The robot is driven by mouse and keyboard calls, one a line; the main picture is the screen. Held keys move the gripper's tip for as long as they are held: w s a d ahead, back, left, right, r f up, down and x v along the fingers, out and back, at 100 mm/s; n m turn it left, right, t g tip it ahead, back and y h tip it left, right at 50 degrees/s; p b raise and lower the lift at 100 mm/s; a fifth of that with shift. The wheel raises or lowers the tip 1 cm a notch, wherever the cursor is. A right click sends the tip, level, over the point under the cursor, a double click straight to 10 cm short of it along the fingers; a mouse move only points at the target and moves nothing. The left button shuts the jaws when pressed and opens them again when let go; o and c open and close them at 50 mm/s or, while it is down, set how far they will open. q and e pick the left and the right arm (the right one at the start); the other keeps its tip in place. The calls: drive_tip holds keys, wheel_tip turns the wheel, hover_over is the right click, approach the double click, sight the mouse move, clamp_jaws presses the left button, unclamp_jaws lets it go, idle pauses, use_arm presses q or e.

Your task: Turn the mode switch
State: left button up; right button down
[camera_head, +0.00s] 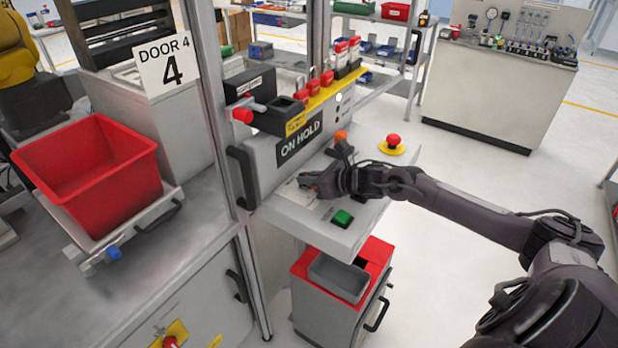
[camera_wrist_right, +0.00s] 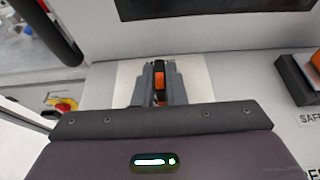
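The mode switch, a small black and orange knob (camera_wrist_right: 159,78), sits on a pale plate (camera_wrist_right: 122,84) on the sloping console. In the right wrist view it stands between the two grey fingers of my right gripper (camera_wrist_right: 159,88), which are close against its sides. No clear gap shows between fingers and knob. In the head view my right gripper (camera_head: 309,182) reaches from the right to the left part of the grey console (camera_head: 328,236), and its fingers and wrist hide the knob. My left gripper is in neither view.
A green button (camera_head: 342,217) is just in front of my gripper. A red emergency button (camera_head: 392,141) on yellow and an orange part (camera_head: 341,136) are farther back. The ON HOLD panel (camera_head: 300,139) rises behind. A red bin (camera_head: 92,172) stands left, a red-topped cart (camera_head: 330,303) below.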

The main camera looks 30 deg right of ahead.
drive_tip(key=shift+m+h, duration=0.3)
drive_tip(key=shift+a+f+m+t+h+b, duration=0.15)
drive_tip(key=shift+m+t+h+b, duration=0.35)
drive_tip(key=shift+m+h+b, duration=0.35)
drive_tip(key=shift+a+m+h+b, duration=0.1)
drive_tip(key=shift+m+h+b, duration=0.5)
drive_tip(key=shift+m+h, duration=0.4)
drive_tip(key=m+h+b, duration=0.3)
drive_tip(key=h+b, duration=0.1)
drive_tip(key=shift+a+h+b, duration=0.15)
drive_tip(key=shift+h+b, duration=0.1)
drive_tip(key=shift+b, duration=0.1)
drive_tip(key=shift+m+g+h+b, duration=0.4)
drive_tip(key=shift+m+h+b, duration=0.4)
drive_tip(key=shift+m+b, duration=0.1)
drive_tip(key=shift+r, duration=0.2)
drive_tip(key=c, duration=1.5)
unclamp_jaws()
